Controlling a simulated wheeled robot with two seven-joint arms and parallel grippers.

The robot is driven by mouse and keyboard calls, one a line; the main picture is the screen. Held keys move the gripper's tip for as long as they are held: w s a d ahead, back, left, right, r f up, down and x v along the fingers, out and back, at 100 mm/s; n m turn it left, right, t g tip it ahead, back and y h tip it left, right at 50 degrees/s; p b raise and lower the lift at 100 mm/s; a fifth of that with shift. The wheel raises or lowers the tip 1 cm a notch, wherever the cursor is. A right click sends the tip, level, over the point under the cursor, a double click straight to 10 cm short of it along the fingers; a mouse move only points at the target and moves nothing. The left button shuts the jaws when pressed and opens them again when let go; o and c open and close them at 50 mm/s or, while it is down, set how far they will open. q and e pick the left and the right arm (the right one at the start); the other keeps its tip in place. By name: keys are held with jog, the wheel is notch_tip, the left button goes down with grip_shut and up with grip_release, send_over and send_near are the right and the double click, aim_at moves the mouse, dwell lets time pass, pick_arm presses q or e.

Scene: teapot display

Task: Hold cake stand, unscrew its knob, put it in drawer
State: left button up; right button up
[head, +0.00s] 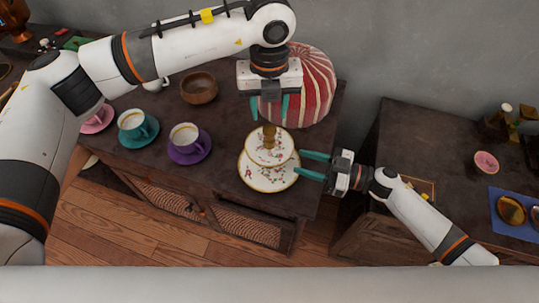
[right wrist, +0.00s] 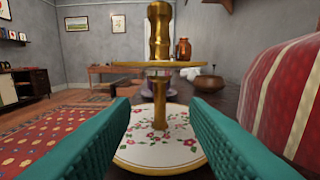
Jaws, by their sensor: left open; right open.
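The two-tier cake stand has a floral lower plate (head: 262,184), a smaller upper plate (head: 258,155) and a brass knob (head: 269,134) on top. It stands upright near the cabinet's right front corner. In the right wrist view the knob (right wrist: 160,35) tops the upper plate, and a brass post (right wrist: 159,105) rises from the lower plate (right wrist: 140,151). My left gripper (head: 269,108) is open above the knob, pointing down; contact cannot be told. My right gripper (head: 300,164) is open at the stand's right side, its teal fingers facing the post between the plates. The post is not gripped.
A red-and-white striped tea cosy (head: 318,88) stands behind the stand. Purple (head: 186,157) and teal (head: 120,137) saucers with cups and a wooden bowl (head: 199,92) stand to the left. Drawers with woven fronts (head: 249,226) line the cabinet below. A second cabinet (head: 400,140) stands right, across a gap.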

send_over(278, 167)
dwell(0.3)
grip_shut()
